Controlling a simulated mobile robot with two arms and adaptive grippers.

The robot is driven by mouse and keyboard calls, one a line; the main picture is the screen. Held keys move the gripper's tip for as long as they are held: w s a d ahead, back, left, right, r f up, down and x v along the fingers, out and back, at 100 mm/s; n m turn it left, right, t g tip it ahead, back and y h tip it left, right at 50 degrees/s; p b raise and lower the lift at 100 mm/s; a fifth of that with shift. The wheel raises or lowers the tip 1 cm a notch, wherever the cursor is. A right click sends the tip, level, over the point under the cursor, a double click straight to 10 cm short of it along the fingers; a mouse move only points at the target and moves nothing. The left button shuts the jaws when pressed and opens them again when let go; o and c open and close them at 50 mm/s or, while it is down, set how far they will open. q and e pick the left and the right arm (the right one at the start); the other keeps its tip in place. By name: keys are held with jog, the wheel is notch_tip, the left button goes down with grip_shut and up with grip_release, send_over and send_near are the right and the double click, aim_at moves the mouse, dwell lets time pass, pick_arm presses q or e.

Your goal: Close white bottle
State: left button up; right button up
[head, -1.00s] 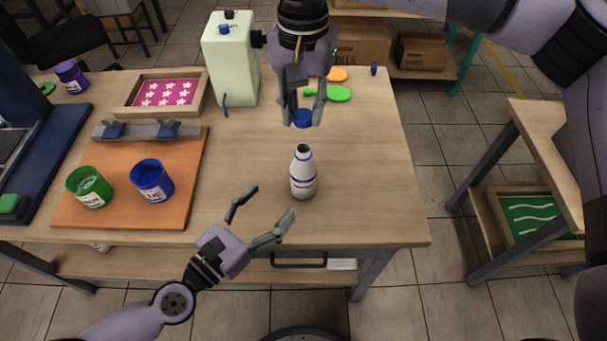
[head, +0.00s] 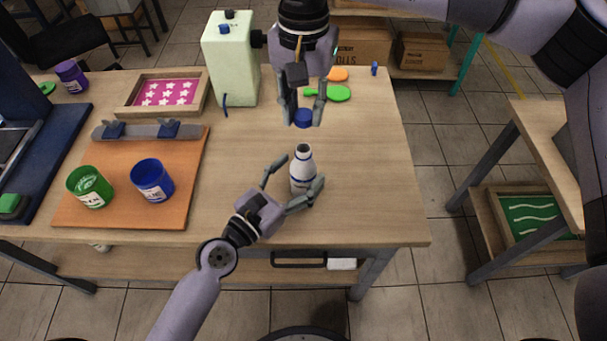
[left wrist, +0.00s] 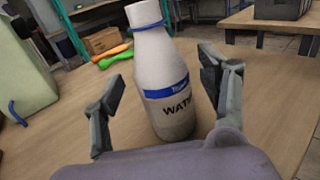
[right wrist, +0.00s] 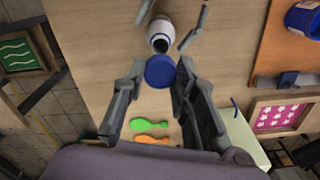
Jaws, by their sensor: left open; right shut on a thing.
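The white bottle (head: 302,168) stands upright and uncapped near the front right of the table, with a blue band on its side. It fills the middle of the left wrist view (left wrist: 163,80). My left gripper (head: 296,187) is open, its fingers on either side of the bottle, with gaps showing in the left wrist view. My right gripper (head: 303,120) is shut on the blue cap (head: 303,118) and holds it above and behind the bottle. In the right wrist view the blue cap (right wrist: 160,72) sits between the fingertips, close to the bottle mouth.
A pale green canister (head: 228,60) stands behind to the left. Green (head: 90,187) and blue (head: 152,180) paint jars stand on the orange board (head: 130,215). The table right of the bottle is clear.

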pick_arm(q)
jog(key=shift+w+d, duration=0.45)
jog(key=shift+w, duration=0.05)
jog(key=shift+c, duration=0.2)
grip_shut()
dwell(0.6)
